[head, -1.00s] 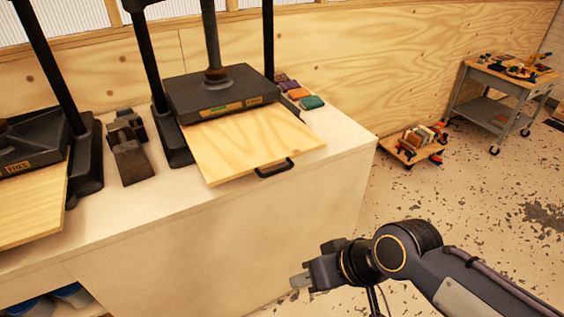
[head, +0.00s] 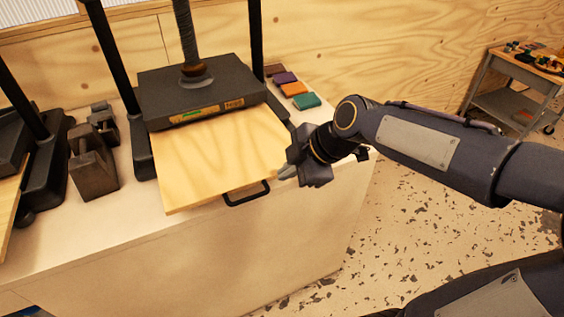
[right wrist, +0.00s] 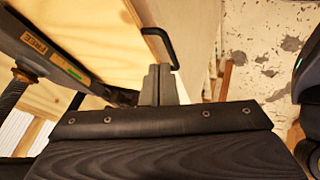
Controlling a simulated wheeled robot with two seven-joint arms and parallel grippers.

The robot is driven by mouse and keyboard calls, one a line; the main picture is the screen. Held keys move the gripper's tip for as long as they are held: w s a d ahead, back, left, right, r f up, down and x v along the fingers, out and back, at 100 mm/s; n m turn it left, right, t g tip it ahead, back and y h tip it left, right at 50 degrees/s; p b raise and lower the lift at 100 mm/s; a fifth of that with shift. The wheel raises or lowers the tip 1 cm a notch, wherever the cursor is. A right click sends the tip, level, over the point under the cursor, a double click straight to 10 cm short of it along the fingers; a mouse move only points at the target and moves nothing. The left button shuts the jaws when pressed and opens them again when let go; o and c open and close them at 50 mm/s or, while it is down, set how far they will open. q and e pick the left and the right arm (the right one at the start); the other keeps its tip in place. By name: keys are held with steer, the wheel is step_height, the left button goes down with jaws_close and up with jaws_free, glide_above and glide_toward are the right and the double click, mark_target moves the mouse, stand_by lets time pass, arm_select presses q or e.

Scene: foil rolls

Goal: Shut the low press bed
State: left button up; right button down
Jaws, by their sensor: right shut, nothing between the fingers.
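The press bed (head: 215,160) is a pale plywood board with a black bar handle (head: 247,194) on its front edge. It sticks out toward me from under the dark press plate (head: 200,92). My right gripper (head: 287,172) is shut and empty, just right of the bed's front right corner and near the handle. In the right wrist view the shut fingers (right wrist: 158,84) point toward the bed (right wrist: 95,40), with the handle (right wrist: 160,44) ahead of them. I see no contact with the handle or bed. My left gripper is not in view.
The press stands on a white bench (head: 200,260). Dark metal blocks (head: 93,165) stand to its left, and another press bed shows at the left edge. Small coloured blocks (head: 294,89) lie behind right. A grey cart (head: 515,90) stands on open floor at the right.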

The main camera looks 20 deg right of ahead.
mark_target(263, 183)
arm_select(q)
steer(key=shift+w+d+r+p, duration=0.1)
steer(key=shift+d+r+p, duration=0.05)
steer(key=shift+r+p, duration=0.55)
arm_select(e)
steer(key=shift+n, duration=0.5)
steer(key=x, duration=1)
steer(key=shift+w+d, duration=0.15)
steer(key=shift+w, duration=0.3)
